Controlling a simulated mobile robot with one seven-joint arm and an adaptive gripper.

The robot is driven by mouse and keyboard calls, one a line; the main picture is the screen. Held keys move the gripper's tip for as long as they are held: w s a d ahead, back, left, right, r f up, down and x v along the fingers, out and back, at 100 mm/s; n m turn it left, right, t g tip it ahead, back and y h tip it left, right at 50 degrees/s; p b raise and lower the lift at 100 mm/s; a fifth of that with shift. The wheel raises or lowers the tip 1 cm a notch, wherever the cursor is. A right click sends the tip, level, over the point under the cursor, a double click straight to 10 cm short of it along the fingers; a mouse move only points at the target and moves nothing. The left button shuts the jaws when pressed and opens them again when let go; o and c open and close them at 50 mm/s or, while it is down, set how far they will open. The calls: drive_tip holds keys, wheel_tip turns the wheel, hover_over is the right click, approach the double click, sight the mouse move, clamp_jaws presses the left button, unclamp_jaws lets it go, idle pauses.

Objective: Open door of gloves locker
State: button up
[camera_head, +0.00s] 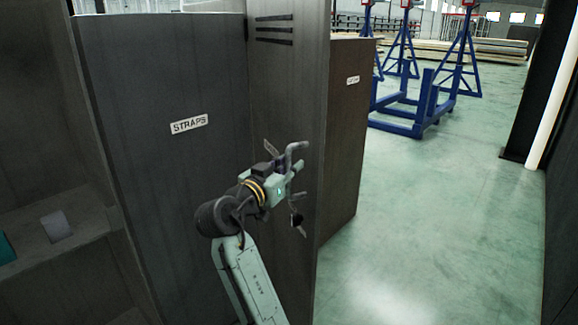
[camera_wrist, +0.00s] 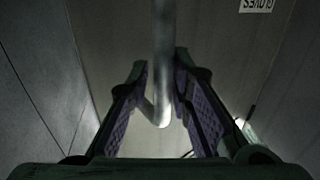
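My gripper (camera_wrist: 162,70) shows in the wrist view with a finger on each side of a pale metal bar handle (camera_wrist: 163,60). The fingers are apart, and a narrow gap shows beside the handle, so they do not look clamped on it. An upside-down label (camera_wrist: 257,4), partly cut off and seeming to read GLOVES, is on the grey door surface (camera_wrist: 110,35) behind. In the head view my gripper (camera_head: 298,180) is in front of a tall dark panel (camera_head: 290,90) with vent slots.
A locker front labelled STRAPS (camera_head: 189,124) stands left of my gripper. Another labelled locker (camera_head: 352,120) is behind at right. An open shelf (camera_head: 60,235) is at far left. Blue metal stands (camera_head: 420,110) are farther back, and the green floor (camera_head: 430,230) at right is clear.

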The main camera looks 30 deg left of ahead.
drive_tip(key=shift+o, duration=1.2)
drive_tip(key=shift+a, duration=0.1)
drive_tip(key=shift+s, duration=0.2)
drive_tip(key=s, duration=1.1)
drive_tip(key=shift+s+a, duration=0.2)
drive_tip(key=shift+s, duration=0.15)
